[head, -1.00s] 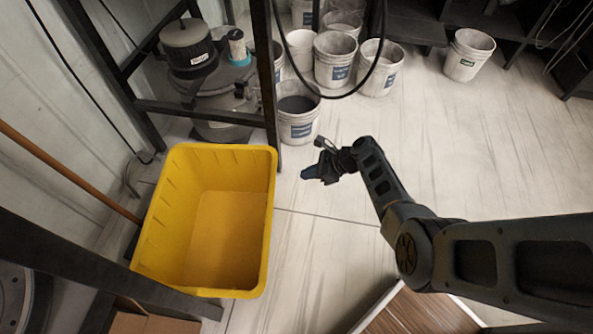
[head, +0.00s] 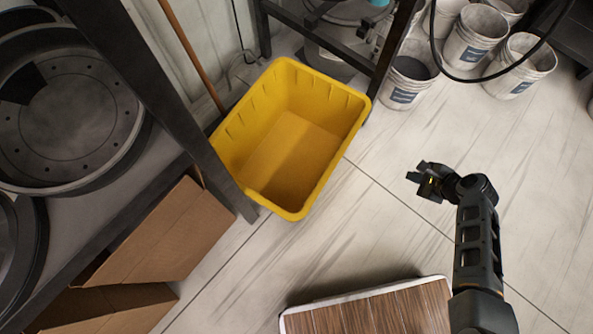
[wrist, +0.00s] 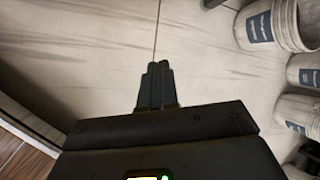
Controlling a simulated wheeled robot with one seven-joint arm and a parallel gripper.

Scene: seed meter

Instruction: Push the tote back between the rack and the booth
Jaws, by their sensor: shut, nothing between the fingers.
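The yellow tote (head: 347,97) stands upright and empty on the floor in the head view, upper centre. Its upper right corner is close to a dark rack leg, and its lower left side is beside a dark frame post. My gripper (head: 411,177) is to the right of the tote, apart from it, above bare floor. In the wrist view my gripper (wrist: 156,70) has its fingers together with nothing between them, and the tote does not show there. Which dark frame is the rack and which the booth, I cannot tell.
White buckets (head: 405,85) stand at the upper right. Cardboard boxes (head: 165,230) lie at the lower left below a shelf with round metal parts (head: 65,120). A wood-topped board (head: 375,310) is at the bottom. A brown pole (head: 190,55) leans behind the tote. The floor around my gripper is clear.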

